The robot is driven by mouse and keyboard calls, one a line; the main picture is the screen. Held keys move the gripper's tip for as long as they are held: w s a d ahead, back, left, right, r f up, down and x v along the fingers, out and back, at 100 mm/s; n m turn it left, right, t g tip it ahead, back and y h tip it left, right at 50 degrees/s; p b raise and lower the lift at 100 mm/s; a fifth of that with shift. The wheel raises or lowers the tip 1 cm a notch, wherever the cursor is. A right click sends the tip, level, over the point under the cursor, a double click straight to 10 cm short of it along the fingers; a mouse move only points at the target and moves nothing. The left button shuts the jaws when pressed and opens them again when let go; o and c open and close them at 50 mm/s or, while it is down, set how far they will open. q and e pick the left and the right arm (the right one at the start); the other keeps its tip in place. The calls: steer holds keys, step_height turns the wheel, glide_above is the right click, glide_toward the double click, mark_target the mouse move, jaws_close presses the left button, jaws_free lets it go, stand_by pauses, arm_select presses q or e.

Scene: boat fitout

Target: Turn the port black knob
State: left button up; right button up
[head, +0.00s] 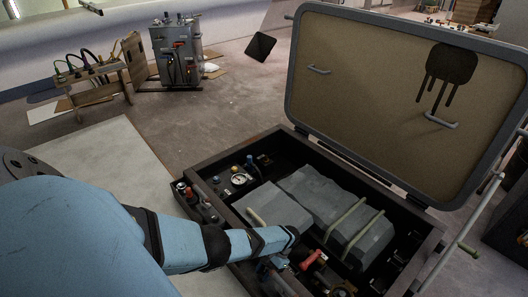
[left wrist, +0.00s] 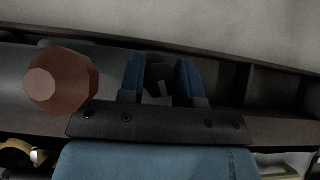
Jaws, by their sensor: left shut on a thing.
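My left gripper (head: 274,266) reaches down into the front of the open black box (head: 431,250). In the left wrist view its two blue fingers (left wrist: 161,82) stand on either side of a dark knob (left wrist: 158,74) and are shut on it. The knob is black and mostly hidden between the fingers; its turn angle cannot be told. In the head view my arm and gripper hide the knob. A red-brown faceted knob (left wrist: 60,83) sits to the left of the fingers in the left wrist view. My right gripper is not in view.
A red handle (head: 312,259) is close to the right of my gripper. Grey covered blocks (head: 335,207) fill the box's middle. A round gauge (head: 239,179) is at its far left. The large lid (head: 380,85) stands open behind. Floor (head: 220,125) is free beyond.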

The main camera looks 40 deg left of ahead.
arm_select(q)
steer(key=shift+s+d+m+y, duration=0.1)
steer(key=shift+s+m+y, duration=0.05)
steer(key=shift+m+y, duration=0.2)
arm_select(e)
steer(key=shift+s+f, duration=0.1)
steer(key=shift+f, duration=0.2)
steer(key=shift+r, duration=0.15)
arm_select(q)
steer(key=o, duration=0.9)
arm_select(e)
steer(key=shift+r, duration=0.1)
